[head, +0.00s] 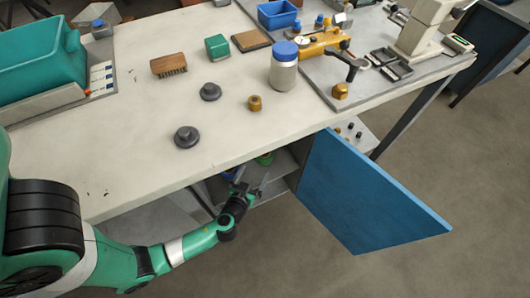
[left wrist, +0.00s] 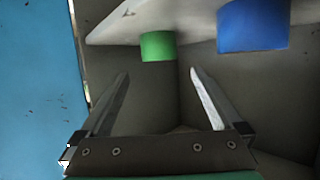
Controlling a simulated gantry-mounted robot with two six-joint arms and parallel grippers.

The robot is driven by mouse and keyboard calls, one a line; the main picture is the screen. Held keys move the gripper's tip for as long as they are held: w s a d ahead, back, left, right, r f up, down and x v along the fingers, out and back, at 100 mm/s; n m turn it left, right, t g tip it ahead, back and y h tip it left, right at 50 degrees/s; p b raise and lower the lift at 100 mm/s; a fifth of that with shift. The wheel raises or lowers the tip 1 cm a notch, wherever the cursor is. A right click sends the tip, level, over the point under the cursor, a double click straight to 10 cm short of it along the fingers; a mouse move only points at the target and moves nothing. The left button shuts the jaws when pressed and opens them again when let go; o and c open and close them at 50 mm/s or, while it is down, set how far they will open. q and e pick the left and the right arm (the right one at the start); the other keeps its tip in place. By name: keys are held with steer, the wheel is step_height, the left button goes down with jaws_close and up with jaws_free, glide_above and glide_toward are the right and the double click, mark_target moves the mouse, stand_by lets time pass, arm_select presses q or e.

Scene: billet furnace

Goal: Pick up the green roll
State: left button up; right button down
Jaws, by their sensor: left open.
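The green roll (left wrist: 158,46) shows in the left wrist view on a pale shelf inside the cabinet, just beyond the fingertips and between their lines. In the head view, part of the green roll (head: 265,159) shows below the table edge. My left gripper (left wrist: 160,76) is open and empty, with its fingers apart and not around the roll. In the head view, my left gripper (head: 246,190) is at the cabinet opening, close to the green roll. My right gripper is in neither view.
A blue roll (left wrist: 253,25) stands beside the green one on the same shelf. The open blue door (head: 370,192) bounds the opening on the right in the head view. The workbench top (head: 130,130) overhangs the cabinet. Floor in front is clear.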

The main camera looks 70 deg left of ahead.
mark_target(263, 157)
arm_select(q)
steer(key=x, duration=0.2)
steer(key=r+x, duration=0.1)
steer(key=x, duration=0.1)
steer(key=b+x, duration=0.1)
steer(key=x, duration=0.1)
steer(key=shift+w+a, duration=0.15)
steer(key=shift+w, duration=0.45)
steer(key=shift+w+a, duration=0.15)
steer(key=shift+a, duration=0.05)
steer(key=shift+s+d+f, duration=0.2)
steer(key=shift+s+f, duration=0.1)
steer(key=shift+s, duration=0.05)
steer(key=x, duration=0.1)
steer(key=b+x, duration=0.1)
steer(key=x, duration=0.3)
steer(key=shift+w+a+r+b, duration=0.15)
steer(key=shift+a+r+b, duration=0.1)
steer(key=shift+a+b, duration=0.1)
steer(key=shift+d, duration=0.15)
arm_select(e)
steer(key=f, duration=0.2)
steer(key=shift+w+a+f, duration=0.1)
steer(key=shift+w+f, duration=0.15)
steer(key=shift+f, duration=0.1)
arm_select(q)
steer(key=shift+c, duration=0.3)
steer(key=c, duration=1.2)
